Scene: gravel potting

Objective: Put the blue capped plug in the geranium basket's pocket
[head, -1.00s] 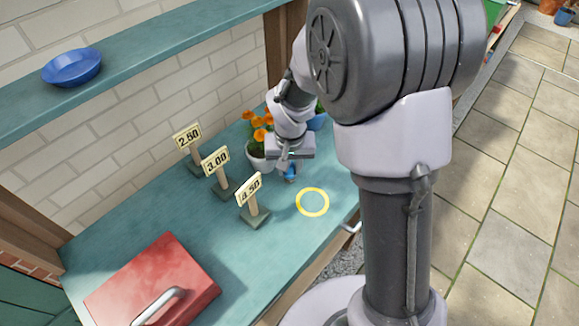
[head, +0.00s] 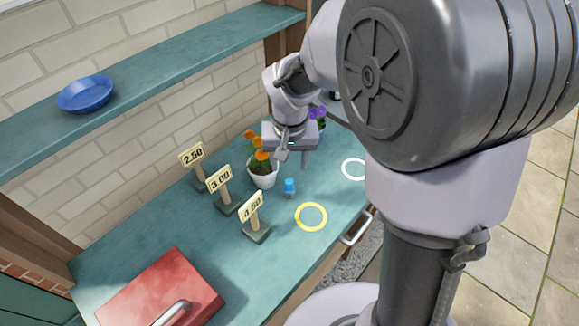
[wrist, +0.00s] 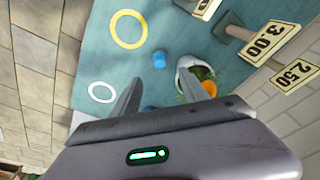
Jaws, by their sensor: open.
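The blue capped plug (head: 289,187) stands on the teal bench, just right of a white pot (head: 263,179) with orange flowers. In the wrist view the plug (wrist: 159,60) lies beyond my fingertips, clear of both. My gripper (head: 293,158) is open and empty above the bench, above and behind the plug in the head view. Its two fingers also show in the wrist view (wrist: 158,88). No geranium basket or pocket can be made out in these frames.
Price signs 2.50 (head: 192,155), 3.00 (head: 219,180) and 4.50 (head: 252,208) stand left of the plug. A yellow ring (head: 297,222) and white ring (head: 344,174) mark the bench. A red box (head: 165,285) lies front left. Purple flowers (head: 317,112) stand behind my gripper.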

